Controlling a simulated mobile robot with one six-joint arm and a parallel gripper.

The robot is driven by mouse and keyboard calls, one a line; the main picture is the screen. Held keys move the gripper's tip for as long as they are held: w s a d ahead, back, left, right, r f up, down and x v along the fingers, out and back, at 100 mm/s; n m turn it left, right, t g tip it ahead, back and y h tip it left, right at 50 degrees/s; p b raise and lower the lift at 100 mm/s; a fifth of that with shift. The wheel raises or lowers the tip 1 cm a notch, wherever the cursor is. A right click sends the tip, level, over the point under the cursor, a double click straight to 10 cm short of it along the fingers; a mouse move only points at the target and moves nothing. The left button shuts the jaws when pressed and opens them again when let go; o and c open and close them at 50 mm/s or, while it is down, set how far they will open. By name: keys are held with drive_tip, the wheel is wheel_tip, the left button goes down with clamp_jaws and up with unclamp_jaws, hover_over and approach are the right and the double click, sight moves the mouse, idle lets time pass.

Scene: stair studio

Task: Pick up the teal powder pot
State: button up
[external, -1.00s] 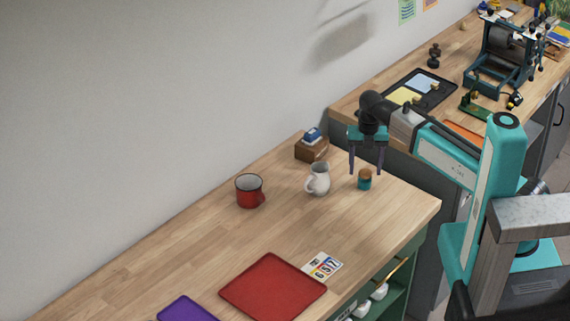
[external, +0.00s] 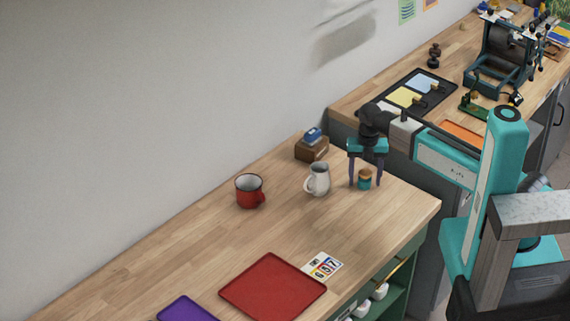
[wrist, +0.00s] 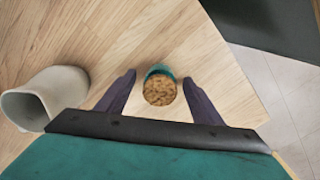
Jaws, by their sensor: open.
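The teal powder pot (external: 364,182) stands upright on the wooden table near its right end, with a brown cork-like top. In the wrist view the pot (wrist: 160,86) shows from above, between the two dark fingers. My gripper (external: 365,185) is open and lowered around the pot, one finger on each side. In the wrist view my gripper (wrist: 160,90) shows a gap between each finger and the pot.
A white jug (external: 318,180) stands close to the left of my gripper, and also shows in the wrist view (wrist: 45,98). A red mug (external: 249,190), a wooden box (external: 311,149), a red tray (external: 272,288) and a number card (external: 323,266) are farther off. The table's right edge is near.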

sight(365, 172)
drive_tip(key=shift+f, duration=0.25)
idle(0.4)
drive_tip(key=c, duration=1.2)
drive_tip(key=shift+r, duration=0.2)
drive_tip(key=shift+r+b, duration=1.25)
drive_tip(key=shift+r, duration=3.55)
